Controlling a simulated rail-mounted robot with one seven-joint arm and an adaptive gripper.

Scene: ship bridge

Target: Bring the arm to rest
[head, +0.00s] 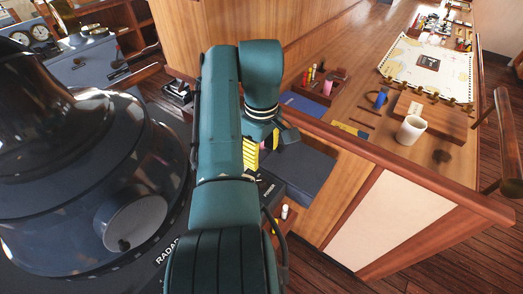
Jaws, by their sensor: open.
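My arm (221,140) shows in the head view as a dark green limb rising from the bottom middle. It bends over at the top and its wrist (262,92) hangs down on the right side. My gripper (277,136) is at the lower end of the wrist, small and partly hidden behind the arm. It is open, and I see nothing held in it. It is above a dark box-like surface (300,170) beside the wooden counter.
The wooden counter (350,137) on the right holds a white mug (410,130), a chart (428,64), a wooden block (438,117) and a pen tray (322,88). A rail (400,166) edges it. A large dark radar console (90,190) stands close on the left.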

